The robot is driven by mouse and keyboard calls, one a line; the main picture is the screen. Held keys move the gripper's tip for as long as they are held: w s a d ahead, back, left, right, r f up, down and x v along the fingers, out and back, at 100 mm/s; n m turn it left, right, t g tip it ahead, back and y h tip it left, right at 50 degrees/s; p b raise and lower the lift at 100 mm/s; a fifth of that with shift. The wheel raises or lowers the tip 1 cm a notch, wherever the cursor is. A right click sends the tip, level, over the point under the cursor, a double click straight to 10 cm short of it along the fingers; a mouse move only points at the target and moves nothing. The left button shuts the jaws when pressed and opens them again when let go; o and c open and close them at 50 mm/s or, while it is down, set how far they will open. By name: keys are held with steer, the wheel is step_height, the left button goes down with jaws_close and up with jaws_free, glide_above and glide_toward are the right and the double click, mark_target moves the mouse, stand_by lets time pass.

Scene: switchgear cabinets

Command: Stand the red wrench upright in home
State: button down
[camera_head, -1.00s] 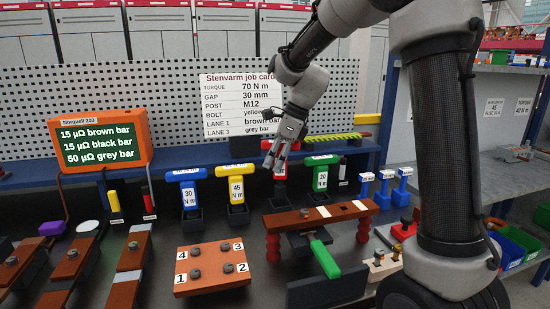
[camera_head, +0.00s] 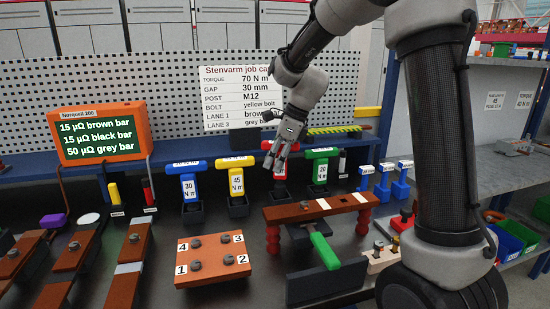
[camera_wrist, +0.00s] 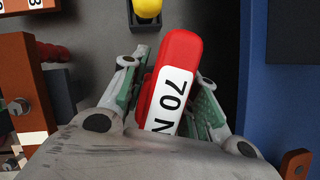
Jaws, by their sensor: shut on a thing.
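The red wrench (camera_head: 281,170) is between the yellow and green wrenches in the row at the back of the bench. My gripper (camera_head: 277,158) reaches down from above and is shut on its head. The wrist view shows the red head with a white "70 N" label (camera_wrist: 171,97) between my two fingers (camera_wrist: 160,95). In the head view the wrench looks roughly upright over a dark holder (camera_head: 283,192). My fingers hide part of it, and I cannot tell how deep its lower end sits.
The blue wrench (camera_head: 187,168), yellow wrench (camera_head: 236,164) and green wrench (camera_head: 320,154) stand upright in dark holders on both sides. In front are a brown bar on red posts (camera_head: 318,206) and an orange block with bolts (camera_head: 212,260). A pegboard (camera_head: 165,90) stands behind.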

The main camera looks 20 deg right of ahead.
steer(key=shift+f, duration=1.75)
steer(key=c, duration=1)
jaws_free()
steer(key=v, duration=1.2)
